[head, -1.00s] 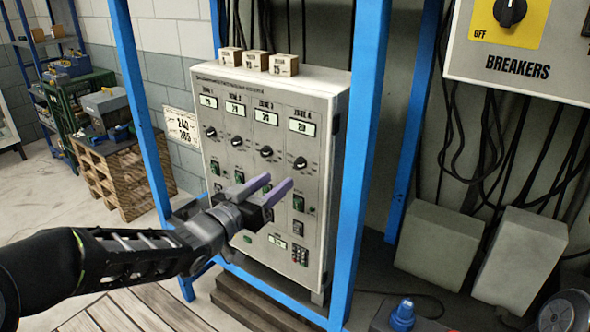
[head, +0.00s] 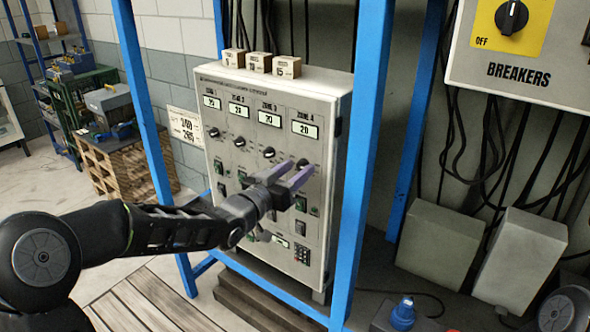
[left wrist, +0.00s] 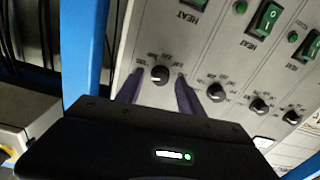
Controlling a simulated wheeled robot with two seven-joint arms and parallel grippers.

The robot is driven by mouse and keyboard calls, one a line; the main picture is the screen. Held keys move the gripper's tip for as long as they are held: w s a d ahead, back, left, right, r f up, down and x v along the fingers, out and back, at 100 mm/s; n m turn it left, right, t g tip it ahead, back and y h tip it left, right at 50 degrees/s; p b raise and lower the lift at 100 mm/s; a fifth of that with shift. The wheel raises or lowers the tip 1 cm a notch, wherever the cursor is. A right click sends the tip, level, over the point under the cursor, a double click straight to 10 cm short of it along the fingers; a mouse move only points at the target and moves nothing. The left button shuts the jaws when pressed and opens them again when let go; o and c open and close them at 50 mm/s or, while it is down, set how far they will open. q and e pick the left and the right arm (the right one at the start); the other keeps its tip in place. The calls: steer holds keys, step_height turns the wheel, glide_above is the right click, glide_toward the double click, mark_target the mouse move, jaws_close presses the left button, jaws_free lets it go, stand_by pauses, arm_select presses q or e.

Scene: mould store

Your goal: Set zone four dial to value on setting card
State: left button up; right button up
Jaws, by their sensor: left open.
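The grey control cabinet (head: 330,130) has a row of black dials under zone displays. The zone four dial (head: 302,162) is the rightmost, below a display (head: 305,129) that seems to read 20. My left gripper (head: 298,169) is open and points at this dial, partly covering it. In the left wrist view the zone four dial (left wrist: 160,74) lies between the two purple fingers (left wrist: 159,80); contact cannot be told. The setting card (head: 186,127) hangs left of the cabinet; its handwritten numbers are too blurred to read surely. My right gripper is out of view.
A blue frame post (head: 360,150) stands just right of the cabinet, and another (head: 145,110) stands to its left. Small wooden blocks (head: 287,67) sit on top. A breakers box (head: 517,60) hangs at the right. Green switches (head: 300,203) lie below the dials.

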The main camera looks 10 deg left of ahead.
arm_select(q)
steer(key=shift+c, duration=0.5)
jaws_close()
